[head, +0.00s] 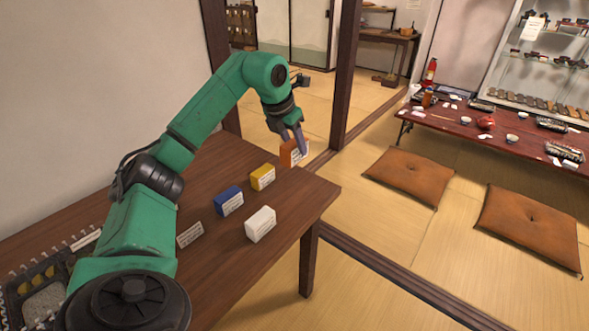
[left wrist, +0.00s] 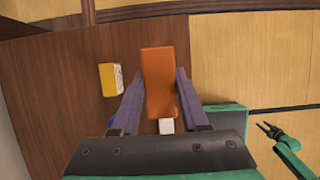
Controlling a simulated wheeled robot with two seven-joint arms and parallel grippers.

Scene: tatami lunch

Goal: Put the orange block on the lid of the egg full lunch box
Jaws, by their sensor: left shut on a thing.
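My left gripper (head: 296,140) is shut on the orange block (head: 293,154) near the table's far right corner. The block has a white label and also shows between the fingers in the left wrist view (left wrist: 158,75). I cannot tell whether it touches the tabletop. Dark, patterned boxes stand on the low red table at the right, one at its near side (head: 565,152) and one further back (head: 552,125). They are too small to tell which is the egg full lunch box. My right gripper (left wrist: 266,129) shows small in the left wrist view, its fingers apart and empty.
The brown table (head: 285,215) holds a yellow block (head: 262,177), a blue block (head: 229,201), a white block (head: 261,224) and a small sign (head: 189,235). The low red table (head: 455,128) also holds cups and a red teapot (head: 486,122). Orange cushions (head: 410,175) lie before it.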

